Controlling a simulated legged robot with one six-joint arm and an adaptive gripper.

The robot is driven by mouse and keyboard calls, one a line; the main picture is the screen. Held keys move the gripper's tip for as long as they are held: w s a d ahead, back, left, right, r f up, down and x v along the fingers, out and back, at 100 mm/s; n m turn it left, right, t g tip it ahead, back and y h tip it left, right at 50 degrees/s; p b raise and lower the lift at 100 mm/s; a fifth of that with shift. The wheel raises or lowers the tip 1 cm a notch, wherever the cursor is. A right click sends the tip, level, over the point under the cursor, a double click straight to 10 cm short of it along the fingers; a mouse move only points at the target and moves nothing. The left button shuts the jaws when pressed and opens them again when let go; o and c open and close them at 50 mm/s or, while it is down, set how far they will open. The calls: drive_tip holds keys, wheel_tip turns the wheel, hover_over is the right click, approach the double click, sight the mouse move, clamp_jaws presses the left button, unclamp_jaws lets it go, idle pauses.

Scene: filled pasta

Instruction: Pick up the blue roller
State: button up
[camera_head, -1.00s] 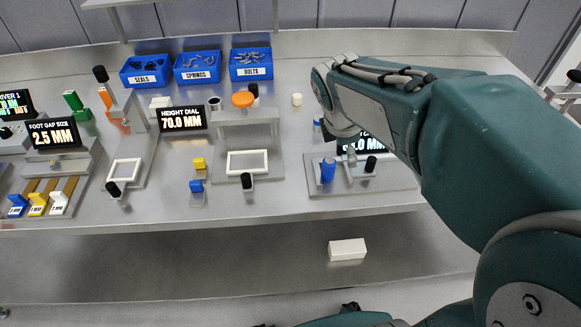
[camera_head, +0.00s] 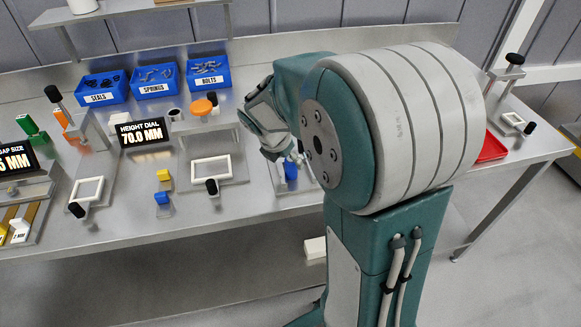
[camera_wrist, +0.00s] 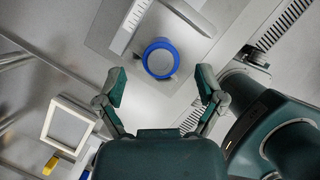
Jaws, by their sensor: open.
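The blue roller (camera_head: 291,171) stands on a grey station plate on the bench, partly hidden by my arm in the head view. In the wrist view the blue roller (camera_wrist: 160,58) shows from above as a blue ring with a grey middle. My gripper (camera_wrist: 161,84) is open, with one finger on each side of the picture. The roller is just beyond the fingertips, roughly midway between them, and is not gripped. In the head view my gripper (camera_head: 291,157) is close to the roller, with its fingers partly hidden.
A white square frame (camera_wrist: 68,126) and a yellow block (camera_wrist: 50,165) lie to the left in the wrist view. A grey ruler-like strip (camera_wrist: 130,22) is beside the roller. Blue bins (camera_head: 208,72) stand at the back of the bench. A red tray (camera_head: 491,148) is at the right.

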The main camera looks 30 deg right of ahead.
sight(289, 160)
drive_tip(key=x, duration=0.3)
drive_tip(key=shift+f, duration=0.2)
clamp_jaws()
drive_tip(key=shift+r, duration=0.1)
